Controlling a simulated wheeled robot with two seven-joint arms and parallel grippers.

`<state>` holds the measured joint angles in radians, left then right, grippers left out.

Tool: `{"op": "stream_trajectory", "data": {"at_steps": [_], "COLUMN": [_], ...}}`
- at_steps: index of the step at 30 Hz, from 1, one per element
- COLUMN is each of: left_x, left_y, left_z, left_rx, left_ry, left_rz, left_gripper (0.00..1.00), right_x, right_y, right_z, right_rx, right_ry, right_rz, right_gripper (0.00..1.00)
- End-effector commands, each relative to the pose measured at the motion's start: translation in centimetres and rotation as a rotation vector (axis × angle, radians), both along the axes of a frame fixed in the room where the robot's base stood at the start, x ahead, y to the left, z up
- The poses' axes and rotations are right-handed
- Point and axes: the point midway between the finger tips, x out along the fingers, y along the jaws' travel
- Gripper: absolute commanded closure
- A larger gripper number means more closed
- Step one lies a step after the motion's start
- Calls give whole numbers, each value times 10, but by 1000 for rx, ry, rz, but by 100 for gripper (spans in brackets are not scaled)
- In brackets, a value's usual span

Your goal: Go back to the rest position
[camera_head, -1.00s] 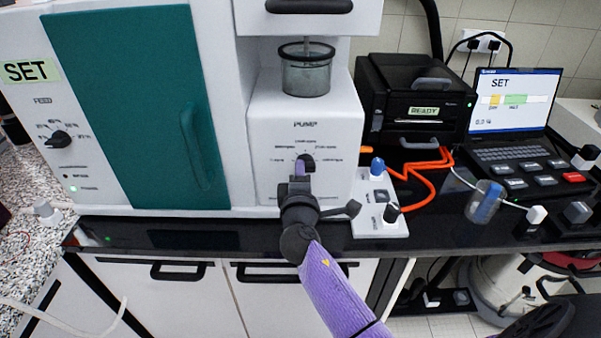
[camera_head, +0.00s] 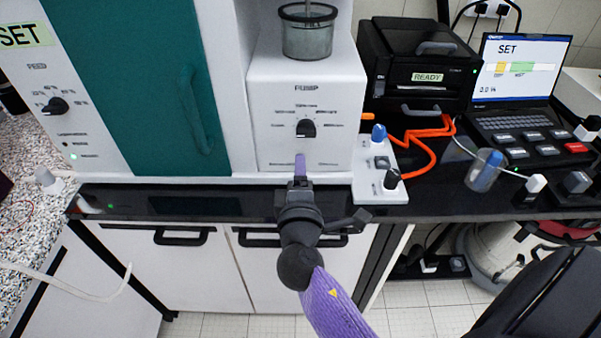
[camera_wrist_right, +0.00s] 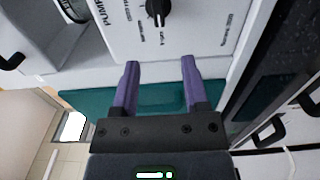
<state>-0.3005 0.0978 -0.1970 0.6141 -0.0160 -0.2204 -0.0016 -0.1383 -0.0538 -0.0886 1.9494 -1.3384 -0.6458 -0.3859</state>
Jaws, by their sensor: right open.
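My right gripper (camera_head: 300,160) is in front of the white pump unit, below its black PUMP knob (camera_head: 306,128). In the right wrist view the two purple fingers of my right gripper (camera_wrist_right: 159,85) stand apart with nothing between them. The knob also shows in the right wrist view (camera_wrist_right: 157,10), beyond the fingertips and not touched. My right forearm wears a purple sleeve and comes up from the bottom of the head view. My left gripper does not show.
A teal door (camera_head: 140,80) stands left of the pump. A small white switch panel (camera_head: 380,170), orange cables (camera_head: 428,135), a black READY device (camera_head: 420,70), a laptop (camera_head: 515,75) and a beaker with a blue item (camera_head: 484,171) are on the right. Cabinet handles (camera_head: 185,237) lie below the black counter edge.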

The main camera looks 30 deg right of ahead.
Motion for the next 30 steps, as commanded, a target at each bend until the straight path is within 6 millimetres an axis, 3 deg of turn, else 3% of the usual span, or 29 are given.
{"op": "stream_trajectory", "data": {"at_steps": [12, 14, 17, 20, 22, 24, 26, 27, 30], "left_x": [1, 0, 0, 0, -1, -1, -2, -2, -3], "left_y": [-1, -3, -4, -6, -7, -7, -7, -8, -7], "left_z": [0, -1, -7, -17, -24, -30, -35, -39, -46], "left_rx": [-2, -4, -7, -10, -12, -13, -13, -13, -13], "left_ry": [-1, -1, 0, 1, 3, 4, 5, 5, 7], "left_rz": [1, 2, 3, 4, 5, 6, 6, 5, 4], "left_gripper": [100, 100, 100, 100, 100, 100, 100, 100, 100], "right_x": [-1, 0, 0, -20, -50, -91, -135, -167, -248], "right_y": [1, 2, 14, 33, 45, 53, 57, 58, 55], "right_z": [0, -9, -66, -166, -235, -298, -346, -373, -422], "right_rx": [0, 14, 118, 328, 498, 673, 819, 912, 1108], "right_ry": [0, 16, 119, 307, 443, 569, 672, 730, 836], "right_rz": [0, 10, 69, 133, 136, 99, 30, -33, -233], "right_gripper": [43, 43, 43, 43, 43, 43, 43, 43, 43]}}
